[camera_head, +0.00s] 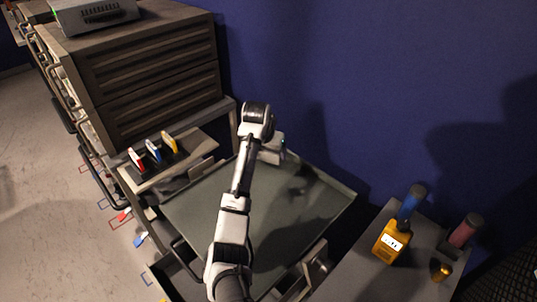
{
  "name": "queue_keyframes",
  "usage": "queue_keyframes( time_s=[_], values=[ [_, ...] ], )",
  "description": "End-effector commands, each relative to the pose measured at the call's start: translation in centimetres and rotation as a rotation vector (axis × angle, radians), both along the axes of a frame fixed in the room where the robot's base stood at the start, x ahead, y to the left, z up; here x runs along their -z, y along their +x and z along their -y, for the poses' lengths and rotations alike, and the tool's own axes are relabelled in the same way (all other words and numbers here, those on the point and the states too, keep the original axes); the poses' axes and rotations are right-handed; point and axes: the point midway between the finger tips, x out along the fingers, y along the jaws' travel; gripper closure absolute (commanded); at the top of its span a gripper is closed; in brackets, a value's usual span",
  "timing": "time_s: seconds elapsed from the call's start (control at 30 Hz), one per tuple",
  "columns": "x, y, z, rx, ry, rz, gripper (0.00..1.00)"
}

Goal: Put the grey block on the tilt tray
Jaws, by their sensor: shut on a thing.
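My arm reaches up the middle of the camera_head view, and my gripper (272,156) is at its far end, over the back part of a large grey tray (285,225). This flat, raised-rim tray appears to be the tilt tray. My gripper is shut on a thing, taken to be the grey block. The block itself is not clearly distinguishable from the pale hand. A dark shadow lies on the tray just right of the gripper. The gap between gripper and tray cannot be judged. No other object is seen on the tray's visible surface.
A slatted brown cabinet (150,75) stands at back left. Below it, a small shelf holds red, blue and yellow items (153,150). At right, a grey table (375,280) bears a yellow meter (391,241) and several cylinders. A blue wall (400,80) is close behind.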

Motion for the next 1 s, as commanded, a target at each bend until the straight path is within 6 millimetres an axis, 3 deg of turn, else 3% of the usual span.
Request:
queue_keyframes(
  time_s=[0.2, 0.57, 0.6, 0.7, 1.0],
  values=[
    [2.3, 0.0, 0.0, -0.001, 0.000, 0.000, 0.43],
    [2.8, 0.0, 0.0, -0.001, -0.001, -0.001, 0.43],
    [2.7, 0.0, 0.0, -0.001, 0.000, 0.000, 0.13],
    [2.7, 0.0, 0.0, -0.001, 0.000, 0.000, 0.00],
    [2.3, 0.0, 0.0, 0.000, 0.000, 0.001, 0.00]
  ],
)
